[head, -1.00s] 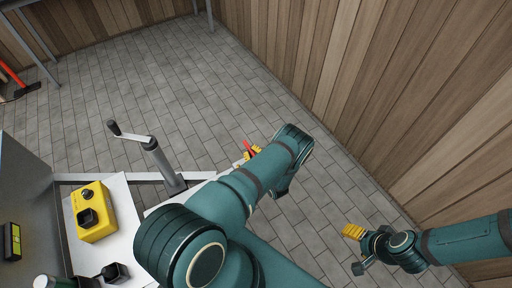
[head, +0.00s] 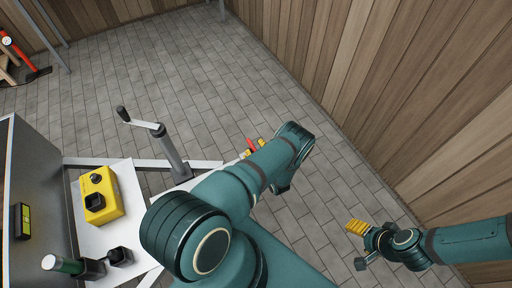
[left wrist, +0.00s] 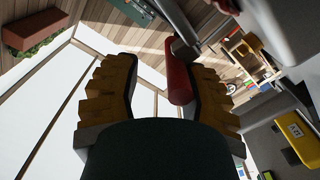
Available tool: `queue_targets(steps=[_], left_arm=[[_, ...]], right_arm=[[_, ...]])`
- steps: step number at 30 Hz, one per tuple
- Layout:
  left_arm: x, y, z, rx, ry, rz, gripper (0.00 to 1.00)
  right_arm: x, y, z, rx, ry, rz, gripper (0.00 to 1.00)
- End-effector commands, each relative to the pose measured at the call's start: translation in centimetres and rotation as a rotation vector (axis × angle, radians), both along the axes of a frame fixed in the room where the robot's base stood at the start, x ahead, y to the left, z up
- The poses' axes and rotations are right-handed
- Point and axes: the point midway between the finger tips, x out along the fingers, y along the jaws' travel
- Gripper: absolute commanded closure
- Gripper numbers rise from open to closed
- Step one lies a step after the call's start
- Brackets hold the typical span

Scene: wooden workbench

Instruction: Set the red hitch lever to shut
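The red hitch lever (head: 252,144) shows only as a small red tip beyond my left forearm in the head view. In the left wrist view the red lever (left wrist: 179,82) lies between the yellow fingers, close to the right-hand finger. A gap separates it from the left-hand finger. My left gripper (left wrist: 160,80) is open around the lever; whether one finger touches it I cannot tell. In the head view my left gripper (head: 252,149) is mostly hidden by its arm. My right gripper (head: 356,228) hangs over the floor at the lower right, away from the lever; its finger gap is unclear.
A grey crank post (head: 172,152) stands on the trailer frame left of my left arm. A yellow box (head: 101,195) sits on the white surface (head: 127,178).

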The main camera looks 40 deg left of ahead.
Motion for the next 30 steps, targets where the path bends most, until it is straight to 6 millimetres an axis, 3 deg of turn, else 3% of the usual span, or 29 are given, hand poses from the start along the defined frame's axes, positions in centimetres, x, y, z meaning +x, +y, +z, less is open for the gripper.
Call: queue_targets(steps=[13, 24, 30], left_arm=[[-0.2, -1.1, 0.0, -0.001, -0.002, -0.005, 0.52], [-3.0, -7.6, -0.1, -0.003, 0.001, -0.004, 0.52], [-4.2, -10.2, 0.0, -0.002, 0.000, -0.002, 0.52]], right_arm=[[0.0, 0.0, 0.0, 0.000, 0.000, 0.000, 0.35], [0.0, 0.0, 0.0, 0.000, 0.000, 0.000, 0.35], [0.0, 0.0, 0.0, 0.000, 0.000, 0.000, 0.35]])
